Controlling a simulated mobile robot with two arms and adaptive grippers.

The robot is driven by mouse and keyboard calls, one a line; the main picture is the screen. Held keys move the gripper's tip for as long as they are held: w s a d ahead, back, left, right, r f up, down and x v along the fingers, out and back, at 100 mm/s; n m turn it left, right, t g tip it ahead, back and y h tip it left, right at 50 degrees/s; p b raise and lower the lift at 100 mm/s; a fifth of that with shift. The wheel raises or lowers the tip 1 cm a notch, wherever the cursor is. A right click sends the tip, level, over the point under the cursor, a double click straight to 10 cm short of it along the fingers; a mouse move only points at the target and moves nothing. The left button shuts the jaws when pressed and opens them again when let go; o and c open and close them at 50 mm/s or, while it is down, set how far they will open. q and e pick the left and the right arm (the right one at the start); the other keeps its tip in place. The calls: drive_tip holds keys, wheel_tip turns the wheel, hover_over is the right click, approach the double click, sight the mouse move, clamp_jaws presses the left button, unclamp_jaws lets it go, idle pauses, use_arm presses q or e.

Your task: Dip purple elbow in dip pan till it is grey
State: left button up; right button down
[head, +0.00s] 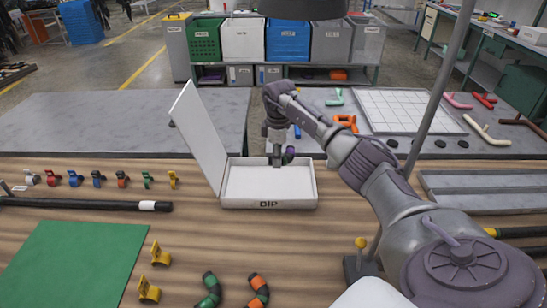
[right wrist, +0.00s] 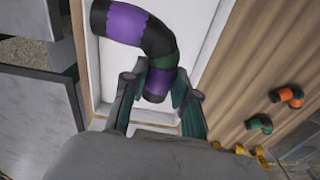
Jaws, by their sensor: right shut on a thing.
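The purple elbow (right wrist: 130,22) has purple and black bands and a dark green patch. My right gripper (right wrist: 158,92) is shut on its near end, with one finger on each side. In the head view the right gripper (head: 278,160) points down over the back part of the white dip pan (head: 268,203), and a small part of the elbow (head: 289,156) shows beside it. The pan is marked DIP and its lid (head: 200,135) stands open at the left. I cannot tell whether the elbow touches the pan's floor. My left gripper is not in view.
A green mat (head: 75,262) lies at the front left. A green elbow (head: 208,290) and an orange elbow (head: 259,290) lie at the front. Several coloured clamps (head: 98,179) stand in a row at left, above a black hose (head: 85,204). A grey tray (head: 480,190) is at right.

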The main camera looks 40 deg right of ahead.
drive_tip(key=shift+d+f, duration=0.15)
drive_tip(key=shift+f+b, duration=0.2)
drive_tip(key=shift+b, duration=0.1)
drive_tip(key=shift+f+b, duration=0.75)
drive_tip(key=shift+f, duration=0.05)
wheel_tip(320, 180, down, 3)
drive_tip(key=shift+r+b, duration=0.15)
drive_tip(key=shift+b, duration=1.05)
use_arm(q)
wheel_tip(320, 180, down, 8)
drive_tip(key=b, duration=0.3)
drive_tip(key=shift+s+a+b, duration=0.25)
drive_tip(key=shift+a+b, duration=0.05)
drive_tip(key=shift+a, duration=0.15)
use_arm(e)
drive_tip(key=shift+f, duration=1.95)
drive_tip(key=shift+w, duration=0.1)
